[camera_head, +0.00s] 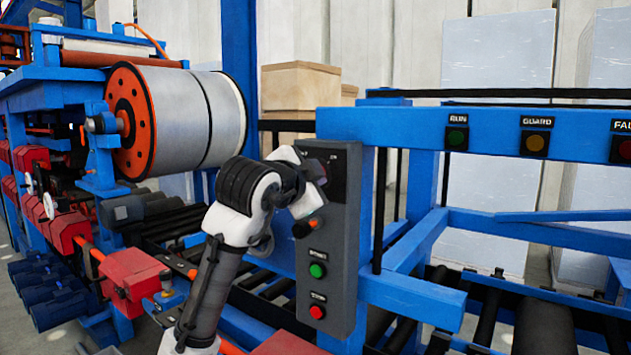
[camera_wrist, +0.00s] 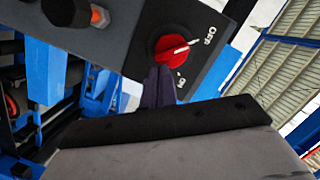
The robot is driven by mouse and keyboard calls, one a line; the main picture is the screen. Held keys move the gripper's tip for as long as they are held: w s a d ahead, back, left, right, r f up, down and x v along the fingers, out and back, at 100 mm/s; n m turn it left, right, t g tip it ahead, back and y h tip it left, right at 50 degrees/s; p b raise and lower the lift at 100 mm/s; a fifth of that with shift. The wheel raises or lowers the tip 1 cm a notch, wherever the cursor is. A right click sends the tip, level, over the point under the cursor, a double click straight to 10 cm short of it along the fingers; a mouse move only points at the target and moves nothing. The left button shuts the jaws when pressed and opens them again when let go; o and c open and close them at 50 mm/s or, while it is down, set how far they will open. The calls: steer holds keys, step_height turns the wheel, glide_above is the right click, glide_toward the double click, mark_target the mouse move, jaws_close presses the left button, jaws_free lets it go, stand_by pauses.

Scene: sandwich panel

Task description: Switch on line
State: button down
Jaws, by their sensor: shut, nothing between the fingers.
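A grey control box (camera_head: 345,240) stands upright at the middle of the head view. It bears an orange lamp or button (camera_head: 314,224), a green button (camera_head: 317,270) and a red button (camera_head: 317,312). In the wrist view, a red rotary switch (camera_wrist: 168,46) sits on a black plate marked OFF and ON. Its white mark points roughly toward OFF. My gripper (camera_wrist: 158,78) is shut and empty, its fingertips close to the knob's lower edge; I cannot tell whether they touch. In the head view my wrist covers the switch and the fingers.
A blue beam (camera_head: 390,125) right of the box carries RUN (camera_head: 456,138), GUARD (camera_head: 536,143) and a partly cut-off third lamp (camera_head: 626,150). A large metal coil (camera_head: 195,115) and blue machine frame stand at the left. Rollers lie behind and below the box.

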steer(key=shift+a+f+m+t+y+b, duration=0.15)
steer(key=shift+f+m+t+b, duration=0.2)
steer(key=shift+m+b, duration=0.45)
steer(key=shift+d+f+m+t+y+b, duration=0.15)
steer(key=shift+f+m+t+b, duration=0.25)
steer(key=shift+m, duration=0.7)
steer(key=shift+w+a+f+m+b, duration=0.15)
steer(key=shift+m+b, duration=0.3)
steer(key=shift+m, duration=0.25)
steer(key=shift+a+f+m+b, duration=0.1)
steer(key=shift+m+b, duration=0.3)
steer(key=shift+m, duration=0.3)
steer(key=shift+w+a+f+m+t+h+b, duration=0.1)
steer(key=shift+a+f+m+t+h+b, duration=0.2)
steer(key=shift+m, duration=0.6)
steer(key=shift+w+f+m+t+h+b, duration=0.1)
steer(key=shift+m+t+h+b, duration=0.25)
steer(key=shift+m, duration=0.55)
steer(key=shift+w+a+f+m+b, duration=0.15)
steer(key=shift+m+b, duration=0.1)
steer(key=shift+m, duration=0.6)
steer(key=shift+w+a+m+b, duration=0.15)
steer(key=shift+m+b, duration=0.1)
steer(key=shift+m, duration=0.6)
steer(key=shift+a, duration=0.1)
